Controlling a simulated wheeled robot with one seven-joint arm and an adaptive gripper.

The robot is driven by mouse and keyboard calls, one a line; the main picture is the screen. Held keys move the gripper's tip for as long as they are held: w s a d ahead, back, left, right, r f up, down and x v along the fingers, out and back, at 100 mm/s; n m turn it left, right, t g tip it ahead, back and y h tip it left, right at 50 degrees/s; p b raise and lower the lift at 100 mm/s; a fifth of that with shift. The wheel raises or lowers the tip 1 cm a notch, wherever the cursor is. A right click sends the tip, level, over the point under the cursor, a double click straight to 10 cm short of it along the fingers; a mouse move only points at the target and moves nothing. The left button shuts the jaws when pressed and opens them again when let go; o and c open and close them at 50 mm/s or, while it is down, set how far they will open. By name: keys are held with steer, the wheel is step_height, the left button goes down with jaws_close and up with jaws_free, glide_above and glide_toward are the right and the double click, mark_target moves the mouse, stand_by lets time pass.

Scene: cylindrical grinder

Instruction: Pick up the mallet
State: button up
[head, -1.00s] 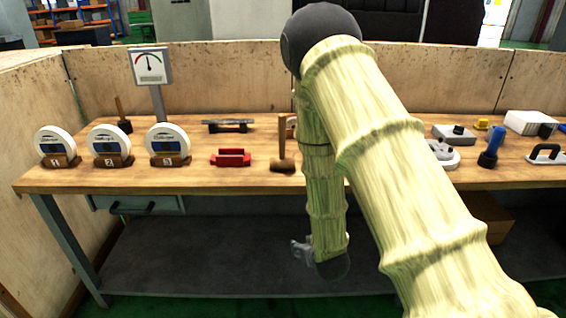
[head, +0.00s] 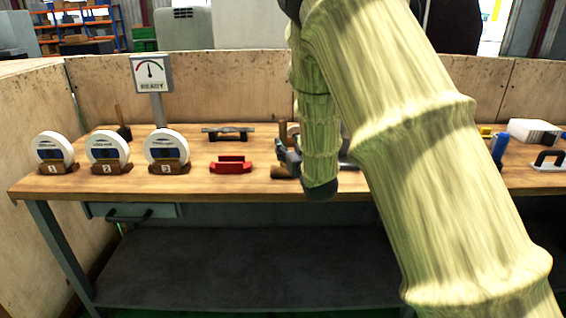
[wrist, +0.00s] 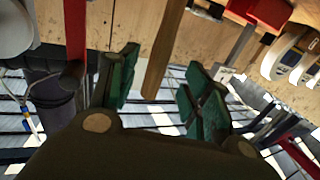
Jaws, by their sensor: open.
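The mallet (head: 278,173) stands near the front of the wooden bench with its brown head down and its handle up. My gripper (head: 288,158) is at bench height in front of it and partly covers it in the head view. In the wrist view my gripper (wrist: 160,78) is open, with one green finger on each side of the mallet's wooden handle (wrist: 163,45). The handle lies between the fingers with visible gaps on both sides. The mallet's head is out of the wrist view.
A red block (head: 231,166) sits just left of the mallet. Three grinding wheels on stands, such as this one (head: 166,151), are further left. A second upright handled tool (head: 122,124) stands behind them. My arm hides part of the right side.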

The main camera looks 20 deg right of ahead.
mark_target(285, 140)
steer(key=shift+w+p, duration=0.45)
steer(key=shift+w, duration=2.85)
steer(key=shift+r, duration=0.1)
jaws_close()
